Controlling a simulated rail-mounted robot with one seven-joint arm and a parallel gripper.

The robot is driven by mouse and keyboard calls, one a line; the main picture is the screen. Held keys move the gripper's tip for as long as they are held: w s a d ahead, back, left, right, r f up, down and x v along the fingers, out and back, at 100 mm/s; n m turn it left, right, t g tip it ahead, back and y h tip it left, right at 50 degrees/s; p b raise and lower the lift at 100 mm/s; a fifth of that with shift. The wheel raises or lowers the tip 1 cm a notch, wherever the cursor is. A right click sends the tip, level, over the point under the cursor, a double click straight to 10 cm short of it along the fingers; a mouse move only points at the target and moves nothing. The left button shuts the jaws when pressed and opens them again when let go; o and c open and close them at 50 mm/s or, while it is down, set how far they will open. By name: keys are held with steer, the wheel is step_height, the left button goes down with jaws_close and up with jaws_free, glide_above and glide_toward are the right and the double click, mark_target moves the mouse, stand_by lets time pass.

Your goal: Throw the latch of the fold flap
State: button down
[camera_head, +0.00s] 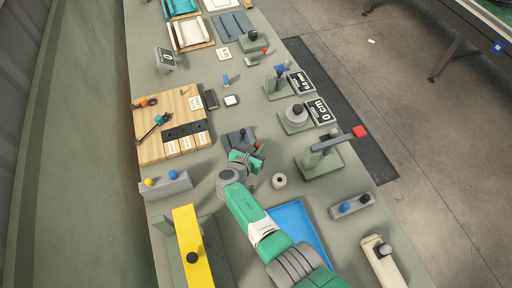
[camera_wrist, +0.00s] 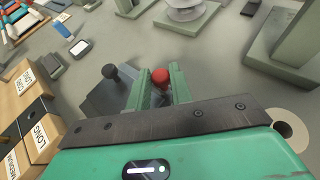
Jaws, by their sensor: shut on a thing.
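The fold flap (camera_head: 234,140) is a small blue-grey hinged plate on the bench, just beyond my gripper. It has a dark knob (camera_wrist: 110,72), seen in the wrist view to the left of my fingers. A red-tipped latch handle (camera_wrist: 160,76) stands between my two green fingers. My gripper (camera_wrist: 160,88) is shut on this handle. In the head view the red tip (camera_head: 260,147) shows at the end of my gripper (camera_head: 249,157). The lower part of the latch and part of the flap are hidden behind my fingers and gripper body.
A wooden board with labelled blocks (camera_head: 180,104) lies to the left. A pale ring (camera_head: 279,181) sits close to my gripper's right. A grey stand with a red-ended lever (camera_head: 322,162) is farther right. A blue tray (camera_head: 297,222) lies beside my arm, and a yellow block (camera_head: 190,240) is at near left.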

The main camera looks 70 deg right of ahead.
steer(key=c, duration=1.3)
jaws_free()
steer(key=shift+p+v, duration=1.55)
steer(key=shift+v, duration=2.4)
